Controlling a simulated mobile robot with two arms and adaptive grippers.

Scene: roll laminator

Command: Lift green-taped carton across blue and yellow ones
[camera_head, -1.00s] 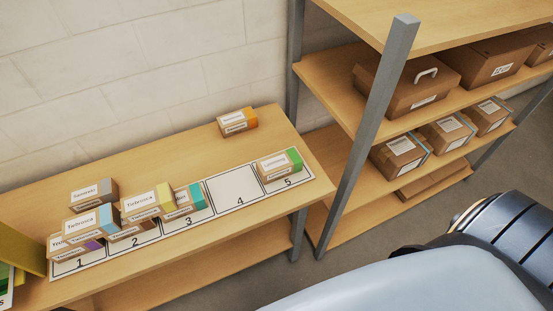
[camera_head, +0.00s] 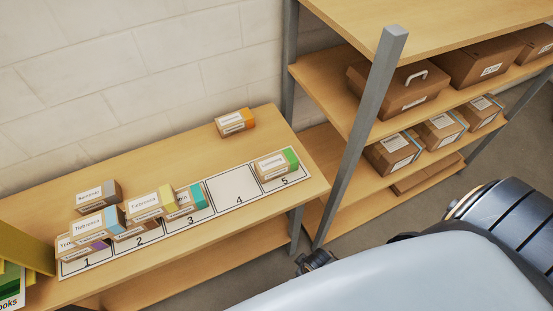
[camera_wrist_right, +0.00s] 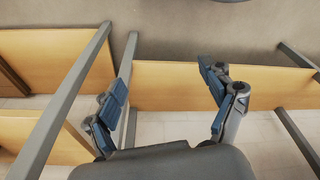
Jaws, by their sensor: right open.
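The green-taped carton (camera_head: 272,167) sits on square 5 of the numbered strip (camera_head: 236,193). A light-blue-taped carton (camera_head: 95,223) lies on top of a purple-taped one (camera_head: 88,248) at square 1. A yellow-taped carton (camera_head: 147,204) rests on a brown-taped one (camera_head: 135,232) at square 2. A teal-taped carton (camera_head: 188,200) is on square 3, partly hidden by the yellow one. My right gripper (camera_wrist_right: 162,80) is open and empty in the right wrist view, with shelf boards beyond it. My left gripper does not show.
Square 4 is bare. An orange-taped carton (camera_head: 234,123) and a grey-taped carton (camera_head: 97,196) stand behind the strip. A grey post (camera_head: 364,130) and a shelf rack with brown boxes (camera_head: 396,152) stand to the right.

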